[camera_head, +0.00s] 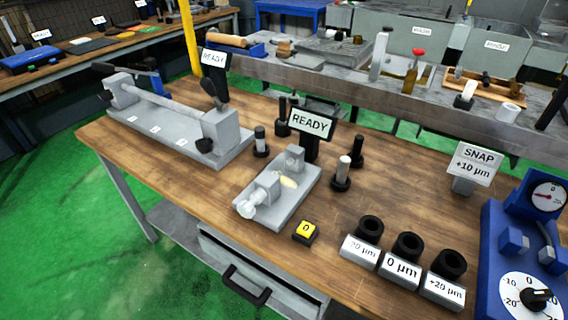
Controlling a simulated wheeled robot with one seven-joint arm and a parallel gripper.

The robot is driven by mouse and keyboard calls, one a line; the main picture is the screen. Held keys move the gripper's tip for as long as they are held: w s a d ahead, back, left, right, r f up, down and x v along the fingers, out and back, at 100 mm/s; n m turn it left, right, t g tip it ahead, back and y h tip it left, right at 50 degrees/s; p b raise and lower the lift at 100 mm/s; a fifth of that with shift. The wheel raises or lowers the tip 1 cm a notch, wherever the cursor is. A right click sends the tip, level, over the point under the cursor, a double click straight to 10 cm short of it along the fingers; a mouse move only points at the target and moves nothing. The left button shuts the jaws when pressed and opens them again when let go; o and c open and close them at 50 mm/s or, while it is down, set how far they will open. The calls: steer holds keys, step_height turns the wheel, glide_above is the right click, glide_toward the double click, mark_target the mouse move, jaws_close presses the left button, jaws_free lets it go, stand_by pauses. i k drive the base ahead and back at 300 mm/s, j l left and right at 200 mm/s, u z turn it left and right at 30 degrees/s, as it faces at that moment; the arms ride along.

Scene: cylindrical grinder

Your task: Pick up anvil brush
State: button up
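I cannot pick out the anvil brush with certainty. A small pale-yellow oval piece (288,182) shows on the light-grey snap fixture (262,212) in the middle of the wooden bench, and it may be the brush or its handle. The fixture carries grey blocks and a round knob at its front left. A black stand with a READY sign (310,124) rises just behind it. My gripper is not in view.
Dark pegs, some with pale tops (342,172), stand around the fixture. A yellow button box (306,231) and labelled black rings (406,246) lie in front. A grey bench device (176,122) stands at left, a blue gauge unit (510,235) at right.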

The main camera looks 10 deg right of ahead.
mark_target(283, 101)
steer(key=j+z, duration=0.1)
steer(key=z, duration=0.25)
steer(key=j+z, duration=0.15)
steer(key=z, duration=0.2)
steer(key=j+z, duration=0.1)
steer(key=z, duration=0.25)
steer(key=j+z, duration=0.2)
steer(key=j, duration=0.25)
steer(key=k+j+z, duration=0.15)
steer(key=j, duration=0.25)
steer(key=j+z, duration=0.2)
steer(key=j, duration=0.25)
steer(key=k+j+z, duration=0.2)
steer(key=j, duration=0.2)
steer(key=k+j+z, duration=0.15)
steer(key=j, duration=0.25)
steer(key=k+j, duration=0.1)
steer(key=j, duration=0.2)
steer(key=k+j, duration=0.1)
steer(key=j, duration=0.25)
steer(key=k+j, duration=0.1)
steer(key=j, duration=0.2)
